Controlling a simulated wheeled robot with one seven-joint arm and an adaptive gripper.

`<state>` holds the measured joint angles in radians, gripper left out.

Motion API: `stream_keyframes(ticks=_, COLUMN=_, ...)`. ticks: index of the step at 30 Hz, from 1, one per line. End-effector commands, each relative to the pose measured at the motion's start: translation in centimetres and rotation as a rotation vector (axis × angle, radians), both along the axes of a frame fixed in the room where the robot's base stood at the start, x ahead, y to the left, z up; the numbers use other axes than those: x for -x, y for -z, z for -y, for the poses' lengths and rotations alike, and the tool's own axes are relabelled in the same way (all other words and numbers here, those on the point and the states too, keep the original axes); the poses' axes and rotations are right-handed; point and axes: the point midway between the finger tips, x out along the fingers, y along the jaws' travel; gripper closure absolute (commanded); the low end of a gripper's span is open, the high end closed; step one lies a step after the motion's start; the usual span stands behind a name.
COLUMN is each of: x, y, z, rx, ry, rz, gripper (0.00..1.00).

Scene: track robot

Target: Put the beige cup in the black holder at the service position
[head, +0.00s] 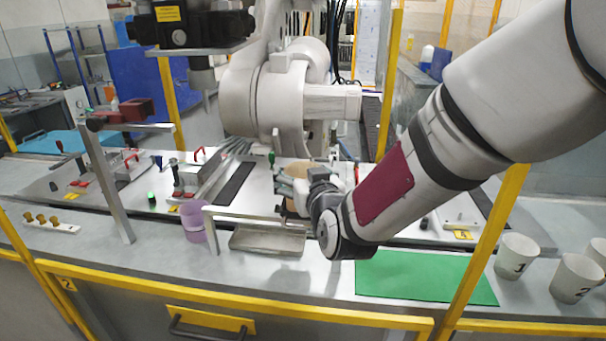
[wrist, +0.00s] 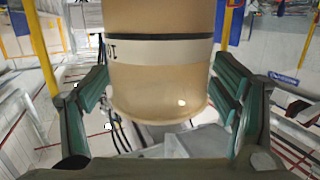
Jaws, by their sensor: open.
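The beige cup (wrist: 160,85) with a dark line and a pale lettered band fills the middle of the wrist view. My gripper (wrist: 160,100) is open, with one green-padded finger on each side of the cup. I cannot tell whether the pads touch it. In the head view the beige cup (head: 304,169) shows only in part behind my gripper (head: 287,194), above the bench. What supports the cup is hidden. I cannot make out the black holder in either view.
A purple cup (head: 194,222) stands left of a metal frame and a shallow metal tray (head: 268,241). A green mat (head: 425,276) lies bare at the front right. White numbered cups (head: 515,257) stand beyond it. Yellow posts (head: 390,85) and a large white robot (head: 275,95) stand behind.

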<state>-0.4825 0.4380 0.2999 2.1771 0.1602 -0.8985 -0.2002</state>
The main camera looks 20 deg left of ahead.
Motion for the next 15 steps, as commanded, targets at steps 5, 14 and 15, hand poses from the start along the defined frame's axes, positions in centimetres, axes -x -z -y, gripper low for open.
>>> stream_keyframes(ticks=5, x=0.2, y=-0.5, z=0.1, rx=-0.001, ry=0.0, rz=0.001, gripper=0.2)
stream_keyframes(ticks=14, x=4.4, y=-1.2, z=3.4, rx=0.0, ry=0.0, rz=0.001, gripper=0.2)
stream_keyframes(ticks=15, x=5.1, y=-1.3, z=3.9, rx=0.0, ry=0.0, rz=0.003, gripper=0.2)
